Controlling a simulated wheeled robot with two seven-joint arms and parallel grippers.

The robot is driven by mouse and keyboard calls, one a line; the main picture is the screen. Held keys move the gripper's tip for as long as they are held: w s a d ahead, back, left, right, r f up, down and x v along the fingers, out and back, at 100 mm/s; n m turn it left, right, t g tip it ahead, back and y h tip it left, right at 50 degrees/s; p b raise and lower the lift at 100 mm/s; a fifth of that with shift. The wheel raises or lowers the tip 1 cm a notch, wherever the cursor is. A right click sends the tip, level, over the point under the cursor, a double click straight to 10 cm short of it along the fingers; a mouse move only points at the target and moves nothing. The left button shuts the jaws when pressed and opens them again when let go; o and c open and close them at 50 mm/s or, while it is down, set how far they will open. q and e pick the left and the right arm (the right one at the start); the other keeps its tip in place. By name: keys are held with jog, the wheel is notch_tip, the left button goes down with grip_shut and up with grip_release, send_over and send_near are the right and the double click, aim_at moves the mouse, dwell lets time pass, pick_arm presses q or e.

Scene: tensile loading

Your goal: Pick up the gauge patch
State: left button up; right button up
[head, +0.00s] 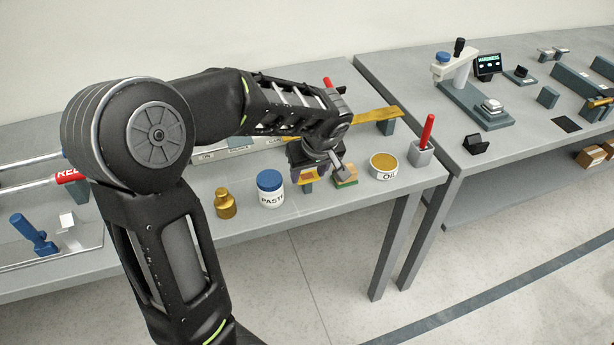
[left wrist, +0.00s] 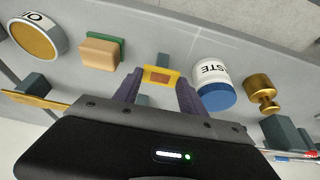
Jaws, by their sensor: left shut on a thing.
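The gauge patch (left wrist: 161,77), a small yellow piece with a reddish-brown rectangle in its middle, sits between the fingertips of my left gripper (left wrist: 160,80) in the left wrist view. The gripper is shut on it. In the head view my left gripper (head: 309,170) points down over the front part of the workbench, with the yellow patch (head: 308,175) partly showing at its fingertips. I cannot tell how far the patch is above the bench. My right gripper is not in view.
A white paste jar with a blue lid (head: 270,188) and a brass weight (head: 225,203) stand left of the gripper. A tan and green block (head: 345,177), an oil tin (head: 384,166) and a red-handled tool in a grey holder (head: 424,145) stand right. A brass strip (head: 375,115) lies behind.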

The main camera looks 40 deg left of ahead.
aim_at(309, 180)
pick_arm(q)
notch_tip(309, 180, up, 10)
jog(key=shift+r+b, duration=0.1)
jog(key=shift+b, duration=0.3)
dwell(0.3)
dwell(0.5)
